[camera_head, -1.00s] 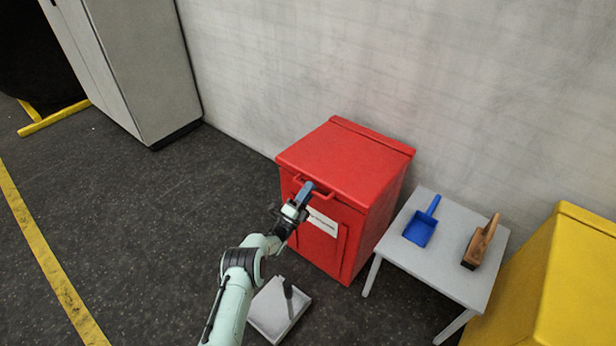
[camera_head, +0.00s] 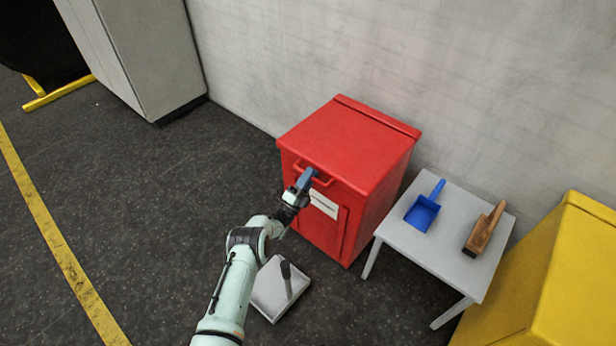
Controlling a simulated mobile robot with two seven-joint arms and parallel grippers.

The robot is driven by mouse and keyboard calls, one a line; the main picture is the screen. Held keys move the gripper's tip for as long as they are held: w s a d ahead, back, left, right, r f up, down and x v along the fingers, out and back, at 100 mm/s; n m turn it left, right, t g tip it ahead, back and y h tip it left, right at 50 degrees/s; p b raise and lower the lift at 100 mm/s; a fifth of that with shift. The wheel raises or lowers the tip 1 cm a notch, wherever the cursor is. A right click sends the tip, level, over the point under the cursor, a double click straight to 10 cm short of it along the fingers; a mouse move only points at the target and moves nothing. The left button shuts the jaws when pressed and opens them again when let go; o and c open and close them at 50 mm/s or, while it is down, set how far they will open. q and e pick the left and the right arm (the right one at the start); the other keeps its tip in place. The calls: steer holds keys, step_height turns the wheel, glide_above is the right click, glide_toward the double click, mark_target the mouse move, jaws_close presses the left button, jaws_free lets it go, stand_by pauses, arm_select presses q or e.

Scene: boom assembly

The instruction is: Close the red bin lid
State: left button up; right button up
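The red bin (camera_head: 375,215) stands against the wall. Its red lid (camera_head: 345,135) lies flat on top, with no gap that I can see. A red handle (camera_head: 318,177) sits on the front under the lid's edge. My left gripper (camera_head: 306,177) is at this handle, its blue-grey fingers over or beside the bar. I cannot tell whether the fingers are closed around the bar or only touch it. My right gripper is not in view.
A small grey table (camera_head: 440,250) right of the bin holds a blue dustpan (camera_head: 423,212) and a wooden brush (camera_head: 484,230). A yellow bin (camera_head: 560,275) stands further right. A grey pedal-like plate with a dark stick (camera_head: 281,290) lies on the floor. Open floor lies left.

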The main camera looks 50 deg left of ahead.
arm_select(q)
steer(key=shift+f, duration=0.1)
stand_by(0.3)
steer(key=shift+s+f, duration=0.15)
steer(key=shift+s, duration=0.05)
steer(key=p+v, duration=0.2)
steer(key=v, duration=1)
steer(key=shift+s+f, duration=0.25)
steer(key=shift+s, duration=0.1)
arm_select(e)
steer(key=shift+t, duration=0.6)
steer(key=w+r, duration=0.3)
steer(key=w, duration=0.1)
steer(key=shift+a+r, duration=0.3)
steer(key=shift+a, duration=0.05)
arm_select(q)
steer(key=shift+d, duration=0.1)
